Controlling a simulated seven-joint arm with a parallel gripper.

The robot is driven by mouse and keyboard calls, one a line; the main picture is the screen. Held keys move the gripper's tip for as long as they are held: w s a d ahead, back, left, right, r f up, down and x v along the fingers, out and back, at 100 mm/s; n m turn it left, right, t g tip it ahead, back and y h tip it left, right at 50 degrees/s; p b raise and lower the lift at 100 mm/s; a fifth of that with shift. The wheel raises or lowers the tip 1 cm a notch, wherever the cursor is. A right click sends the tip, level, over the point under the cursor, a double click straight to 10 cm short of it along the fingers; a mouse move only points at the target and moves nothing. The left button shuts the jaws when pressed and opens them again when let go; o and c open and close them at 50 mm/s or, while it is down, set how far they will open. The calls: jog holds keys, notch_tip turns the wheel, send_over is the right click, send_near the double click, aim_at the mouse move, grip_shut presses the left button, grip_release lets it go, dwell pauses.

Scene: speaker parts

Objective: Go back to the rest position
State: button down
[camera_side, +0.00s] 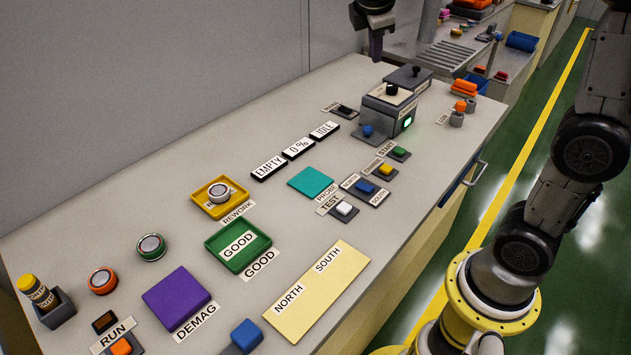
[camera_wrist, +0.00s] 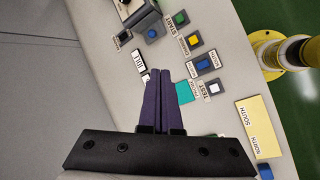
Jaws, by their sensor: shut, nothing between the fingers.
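My gripper (camera_side: 376,52) hangs at the top of the side view, above the back part of the table, behind the grey box unit (camera_side: 391,106) with the lit green light. Its upper part is cut off by the picture's edge. In the wrist view the two dark purple fingers (camera_wrist: 165,75) lie together with nothing between them. They point over the table, apart from the things on it. No rest position is marked in either view.
The table holds a yellow REWORK tray (camera_side: 208,206), a green GOOD tray (camera_side: 222,257), a purple DEMAG pad (camera_side: 176,298), a teal probe pad (camera_side: 311,182) and a cream NORTH/SOUTH plate (camera_side: 320,290). Round speaker parts (camera_side: 151,246) sit at the left. Several buttons line the front.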

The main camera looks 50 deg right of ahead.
jog(key=s+a+m+t+y, duration=0.25)
jog(key=s+a+m, duration=0.2)
jog(key=s, duration=0.85)
jog(key=s+a+f+m+y, duration=0.3)
jog(key=s+a+f+m, duration=0.3)
jog(key=s+f, duration=0.2)
jog(key=shift+a+f+t, duration=0.25)
jog(key=shift+a+t, duration=0.05)
jog(key=shift+t, duration=0.05)
